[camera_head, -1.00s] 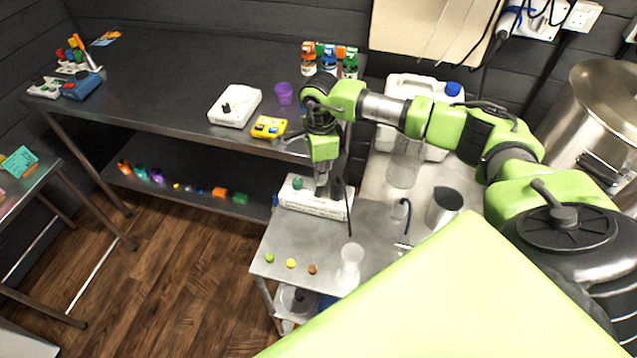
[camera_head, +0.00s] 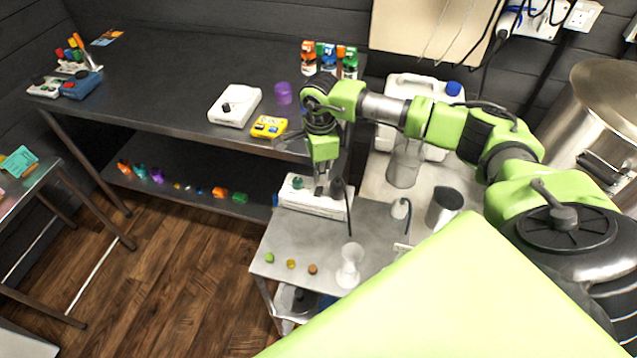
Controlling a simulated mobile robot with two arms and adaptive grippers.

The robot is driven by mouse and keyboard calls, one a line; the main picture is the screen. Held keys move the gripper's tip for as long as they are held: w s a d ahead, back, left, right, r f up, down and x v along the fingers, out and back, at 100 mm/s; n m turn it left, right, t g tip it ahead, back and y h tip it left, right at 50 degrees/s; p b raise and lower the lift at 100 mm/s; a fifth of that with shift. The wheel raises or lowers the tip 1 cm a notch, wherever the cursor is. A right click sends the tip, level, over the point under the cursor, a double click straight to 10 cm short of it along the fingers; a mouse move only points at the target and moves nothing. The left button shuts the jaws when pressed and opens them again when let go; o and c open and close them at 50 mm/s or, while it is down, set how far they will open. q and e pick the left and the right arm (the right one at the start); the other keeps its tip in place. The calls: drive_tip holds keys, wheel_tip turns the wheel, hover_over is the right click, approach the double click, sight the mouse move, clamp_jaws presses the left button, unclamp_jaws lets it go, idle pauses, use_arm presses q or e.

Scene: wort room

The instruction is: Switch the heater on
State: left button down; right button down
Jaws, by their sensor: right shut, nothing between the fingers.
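A white box (camera_head: 312,207) with a green knob (camera_head: 297,182) on its top left stands on the small steel table. It may be the heater, but I cannot read its markings. My right gripper (camera_head: 321,190) points down over the box, just right of the knob. It is shut and empty. I cannot tell whether the fingertips touch the box. A dark upright probe with a cable is close to the right of the fingers. The gripper hides part of the box's back. My left gripper is not in view.
A dark bench (camera_head: 160,85) behind bears a white device (camera_head: 235,106) and a yellow meter (camera_head: 269,127). A white canister (camera_head: 418,90) stands behind my arm.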

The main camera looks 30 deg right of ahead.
sight(320, 188)
drive_tip(key=shift+f+b, duration=0.85)
drive_tip(key=shift+f, duration=0.2)
idle(0.4)
drive_tip(key=shift+r+p, duration=2)
drive_tip(key=shift+r, duration=1.6)
drive_tip(key=shift+s+f, duration=0.1)
drive_tip(key=shift+f, duration=0.05)
